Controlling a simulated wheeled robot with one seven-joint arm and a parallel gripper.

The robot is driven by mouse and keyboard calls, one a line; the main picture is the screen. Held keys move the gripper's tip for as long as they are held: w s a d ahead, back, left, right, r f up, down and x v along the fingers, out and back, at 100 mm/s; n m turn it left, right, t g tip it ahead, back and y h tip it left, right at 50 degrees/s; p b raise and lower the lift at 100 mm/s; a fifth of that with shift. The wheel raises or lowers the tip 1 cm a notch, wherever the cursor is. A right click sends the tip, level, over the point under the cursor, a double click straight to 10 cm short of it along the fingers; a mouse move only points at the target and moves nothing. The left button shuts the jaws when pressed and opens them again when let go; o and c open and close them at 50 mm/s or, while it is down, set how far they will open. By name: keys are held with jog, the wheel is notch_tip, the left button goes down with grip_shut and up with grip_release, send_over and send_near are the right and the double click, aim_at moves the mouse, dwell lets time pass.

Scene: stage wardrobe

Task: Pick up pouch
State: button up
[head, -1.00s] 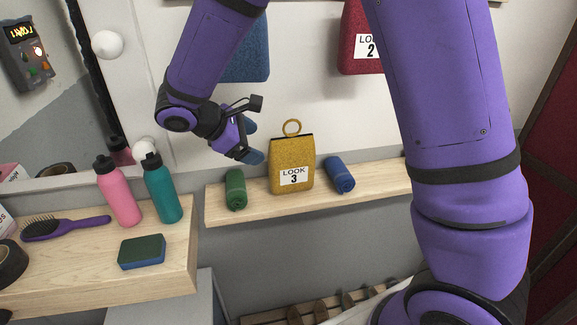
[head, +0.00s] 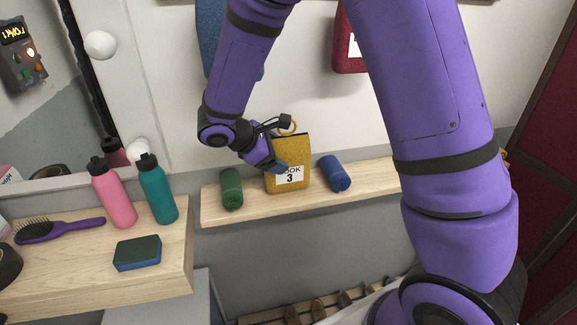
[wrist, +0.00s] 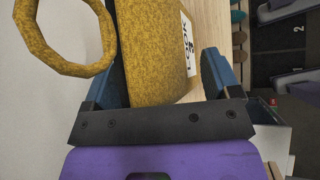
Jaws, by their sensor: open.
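The mustard-yellow pouch (head: 299,152) stands upright on the wooden wall shelf, with a ring loop on top and a white "LOOK 3" label on its front. My gripper (head: 281,166) is at its upper left front and hides part of the label's left side. In the wrist view the pouch (wrist: 152,50) fills the space between the two blue fingers of my gripper (wrist: 160,88), one on each side of it. The fingers are apart. I cannot tell whether either touches the pouch. The ring loop (wrist: 107,50) shows at the left.
Pink (head: 114,197) and teal (head: 158,192) bottles stand on the left counter. A red bag (head: 345,50) hangs above.

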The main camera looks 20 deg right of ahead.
jog(key=c, duration=1.4)
jog(key=shift+o, duration=0.2)
